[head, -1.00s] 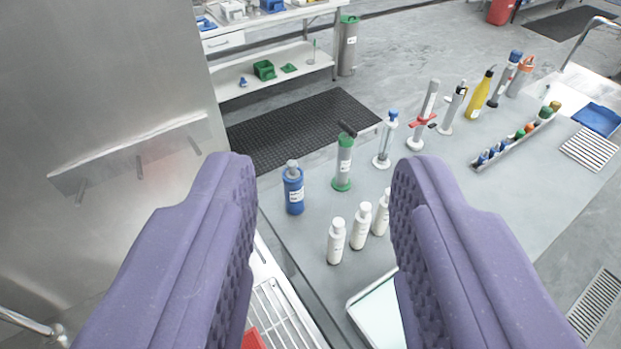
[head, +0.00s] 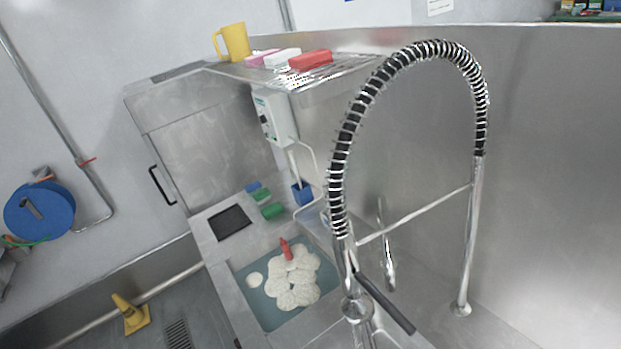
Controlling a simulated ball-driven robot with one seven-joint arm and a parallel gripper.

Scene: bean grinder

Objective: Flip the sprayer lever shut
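The sprayer is a tall tap with a black hose wrapped in a silver coil (head: 344,140), arching from a steel riser pipe (head: 471,240) on the right. Its chrome spray head (head: 354,309) hangs at the left end, low in the picture. A black lever (head: 386,304) sticks out from the spray head, slanting down to the right, apart from the head at its free end. The bottom of the spray head is cut off by the picture edge. My gripper is not in view.
A thin steel bracket arm (head: 415,215) joins riser and spray head. Behind is a sink with foam (head: 295,280) and a red-handled item (head: 286,249). A steel shelf (head: 345,72) holds a yellow jug (head: 235,42) and coloured blocks. A steel wall (head: 550,160) stands right.

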